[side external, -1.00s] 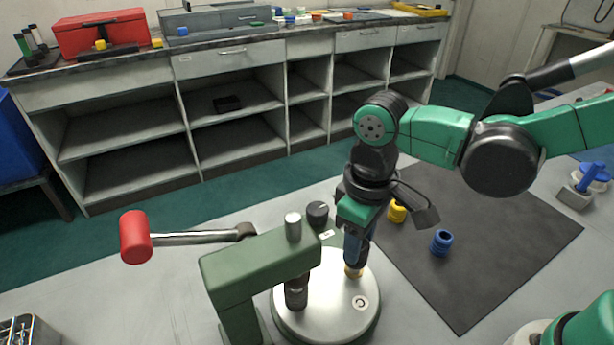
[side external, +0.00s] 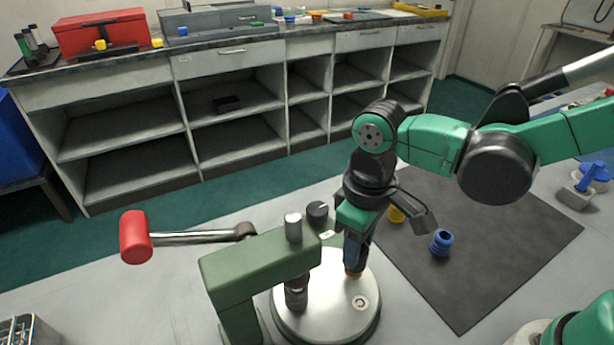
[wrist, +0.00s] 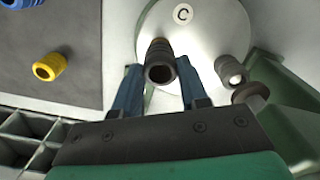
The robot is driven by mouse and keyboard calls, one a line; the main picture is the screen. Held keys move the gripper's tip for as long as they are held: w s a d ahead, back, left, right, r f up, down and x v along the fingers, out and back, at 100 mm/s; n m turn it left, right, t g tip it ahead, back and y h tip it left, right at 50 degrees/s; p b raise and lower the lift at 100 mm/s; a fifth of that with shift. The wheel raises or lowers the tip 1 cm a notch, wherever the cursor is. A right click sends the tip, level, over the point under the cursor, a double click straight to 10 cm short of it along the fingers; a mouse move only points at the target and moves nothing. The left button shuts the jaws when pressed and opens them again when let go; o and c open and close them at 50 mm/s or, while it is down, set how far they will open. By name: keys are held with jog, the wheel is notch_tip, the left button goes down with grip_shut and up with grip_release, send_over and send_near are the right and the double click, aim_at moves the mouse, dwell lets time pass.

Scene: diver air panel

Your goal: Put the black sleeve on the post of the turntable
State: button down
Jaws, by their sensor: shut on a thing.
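My gripper (side external: 356,262) points down over the right part of the silver turntable (side external: 325,322). In the wrist view, my gripper (wrist: 160,92) is shut on the black sleeve (wrist: 160,66), a ribbed tube with a dark open near end. The sleeve is mostly hidden by the fingers in the side view. A brass-coloured post (side external: 353,275) shows just below the fingertips, on the turntable. I cannot tell whether the sleeve is around the post or just above it. The turntable's round "C" mark (wrist: 183,13) is in view.
A green press frame (side external: 255,262) with a red-handled lever (side external: 136,236) stands left of the gripper, its ram (side external: 296,292) above the turntable. A compartment tray (wrist: 25,135) is at lower left.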

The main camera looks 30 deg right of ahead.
jog(key=shift+f, duration=0.6)
dwell(0.6)
grip_release()
jog(key=shift+r, duration=0.1)
dwell(0.4)
notch_tip(320, 180, up, 7)
jog(key=shift+r, duration=0.2)
dwell(0.6)
jog(key=d+m+t, duration=0.5)
jog(key=d+t, duration=0.2)
jog(key=d, duration=0.6)
jog(key=shift+w+f, duration=0.15)
jog(key=shift+w, duration=0.25)
